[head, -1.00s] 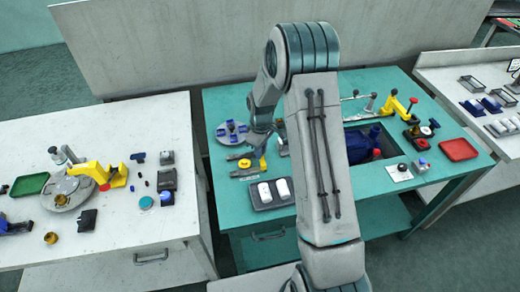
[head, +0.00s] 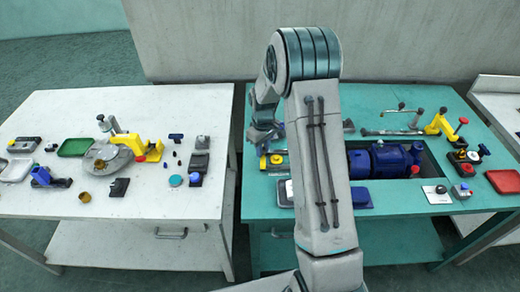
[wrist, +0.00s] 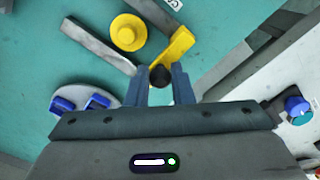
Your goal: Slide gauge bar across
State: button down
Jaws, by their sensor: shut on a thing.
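In the wrist view a yellow bar (wrist: 181,43) with a dark round knob (wrist: 160,76) at its near end lies over the teal bench; I take it as the gauge bar. My gripper (wrist: 160,84) is shut on that knob, one finger on each side. A grey strip (wrist: 98,46) and a yellow disc (wrist: 128,32) lie just beyond. In the head view my gripper (head: 266,140) is low over the left part of the teal bench, by small yellow parts (head: 277,159). My arm hides much of this spot.
A round plate (wrist: 82,97) with blue blocks is close to my gripper. A blue pump (head: 390,160) sits in the bench recess to the right. A yellow clamp (head: 440,123) and red tray (head: 505,181) stand farther right. A white bench (head: 60,230) with parts stands left.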

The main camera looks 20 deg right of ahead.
jog(key=shift+a, duration=0.15)
jog(key=c, duration=1.3)
grip_release()
jog(key=shift+w+a, duration=0.1)
jog(key=shift+a, duration=0.05)
jog(key=shift+o, duration=0.2)
jog(key=shift+r, duration=0.2)
notch_tip(320, 180, up, 13)
jog(key=b, duration=0.1)
jog(key=shift+r, duration=0.2)
